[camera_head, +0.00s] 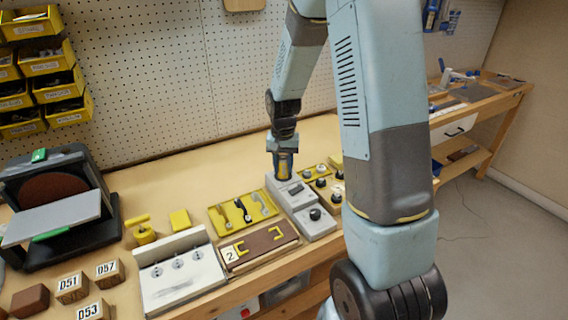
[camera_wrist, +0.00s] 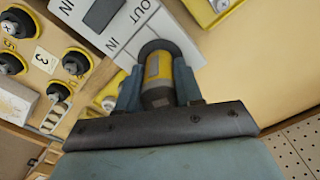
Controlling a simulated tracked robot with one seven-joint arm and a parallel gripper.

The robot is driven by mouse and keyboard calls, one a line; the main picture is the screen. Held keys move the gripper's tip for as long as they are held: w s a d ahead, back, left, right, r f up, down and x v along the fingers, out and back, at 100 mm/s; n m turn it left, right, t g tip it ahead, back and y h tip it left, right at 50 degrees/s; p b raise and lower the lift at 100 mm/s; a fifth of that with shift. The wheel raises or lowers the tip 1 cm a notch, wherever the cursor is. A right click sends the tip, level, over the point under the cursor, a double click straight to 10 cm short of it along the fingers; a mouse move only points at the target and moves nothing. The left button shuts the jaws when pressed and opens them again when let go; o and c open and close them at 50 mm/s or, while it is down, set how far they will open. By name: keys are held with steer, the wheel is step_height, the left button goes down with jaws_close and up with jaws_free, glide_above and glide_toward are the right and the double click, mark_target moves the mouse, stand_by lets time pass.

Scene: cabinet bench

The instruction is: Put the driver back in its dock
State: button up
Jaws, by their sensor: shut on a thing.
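The driver (camera_head: 283,163) is a yellow and dark grey cylinder, held upright in my gripper (camera_head: 283,148). In the wrist view the driver (camera_wrist: 158,78) sits between the two blue-grey fingers of my gripper (camera_wrist: 157,88), which are shut on it. The likely dock is a light grey block (camera_head: 293,193) with a dark display, also in the wrist view (camera_wrist: 119,25), marked IN and OUT. The driver's far end meets a dark round ring beside the OUT mark. I cannot tell how deep the driver sits there, and its lower end is hidden.
A grey block with a black knob (camera_head: 315,218) stands in front. Knobs on yellow plates (camera_head: 320,172) are close on the right. A yellow tool tray (camera_head: 243,211) and a brown board (camera_head: 262,245) lie left. Bare bench (camera_head: 185,180) lies behind.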

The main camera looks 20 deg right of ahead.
steer(key=shift+f, duration=0.1)
stand_by(0.6)
steer(key=o, duration=1.1)
steer(key=shift+o, duration=0.5)
steer(key=shift+o, duration=0.9)
steer(key=shift+r, duration=3.5)
steer(key=shift+r, duration=0.1)
